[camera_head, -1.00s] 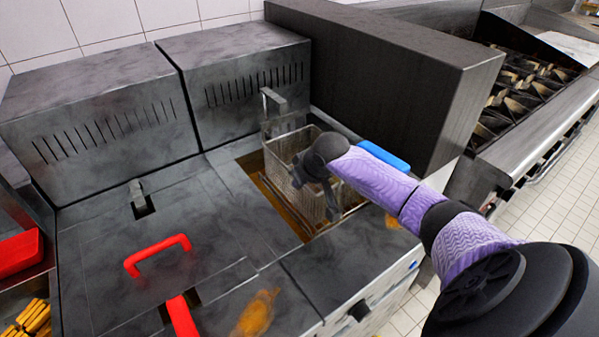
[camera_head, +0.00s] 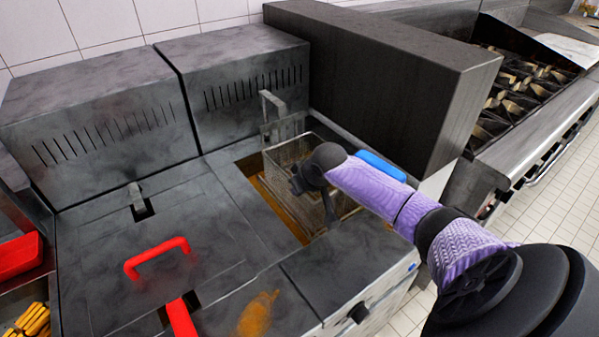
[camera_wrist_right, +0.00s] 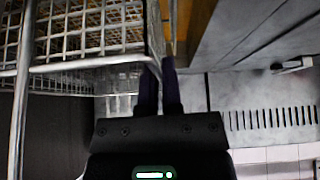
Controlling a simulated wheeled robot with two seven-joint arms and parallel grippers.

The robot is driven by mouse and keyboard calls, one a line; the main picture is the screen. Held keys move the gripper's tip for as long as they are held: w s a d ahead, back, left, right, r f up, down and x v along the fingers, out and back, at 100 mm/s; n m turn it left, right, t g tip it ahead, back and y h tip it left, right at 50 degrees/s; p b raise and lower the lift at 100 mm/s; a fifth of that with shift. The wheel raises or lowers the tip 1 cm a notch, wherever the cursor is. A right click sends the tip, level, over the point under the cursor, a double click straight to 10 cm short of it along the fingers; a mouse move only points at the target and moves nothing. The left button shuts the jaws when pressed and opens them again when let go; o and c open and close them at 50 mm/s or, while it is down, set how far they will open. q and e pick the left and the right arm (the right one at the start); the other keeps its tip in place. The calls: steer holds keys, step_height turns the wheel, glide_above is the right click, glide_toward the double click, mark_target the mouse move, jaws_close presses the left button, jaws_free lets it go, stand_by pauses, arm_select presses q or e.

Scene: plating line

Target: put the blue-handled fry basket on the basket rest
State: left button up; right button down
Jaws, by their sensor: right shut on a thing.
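The blue-handled fry basket (camera_head: 290,152) is a wire mesh basket at the open right vat of the fryer. Its blue handle (camera_head: 381,166) sticks out to the right, partly behind my right arm. My right gripper (camera_head: 302,182) is at the basket's near side. In the right wrist view, the gripper (camera_wrist_right: 166,62) is shut on the edge of the basket (camera_wrist_right: 85,30), whose mesh fills the upper left. The exact grip is partly hidden. A metal hook bracket (camera_head: 272,103), which may be the basket rest, stands at the back of the vat. My left gripper is out of view.
A lid with a red handle (camera_head: 158,258) covers the left vat, and another red handle (camera_head: 181,320) sits in front. A tall dark partition (camera_head: 400,85) stands close on the right, with a hob (camera_head: 510,100) beyond. Fries (camera_head: 33,318) lie at the lower left.

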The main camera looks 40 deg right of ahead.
steer(key=c, duration=0.7)
jaws_free()
steer(key=p+v, duration=0.4)
steer(key=v, duration=0.5)
steer(key=shift+s+r, duration=0.2)
steer(key=shift+r, duration=0.15)
steer(key=shift+s+a, duration=0.1)
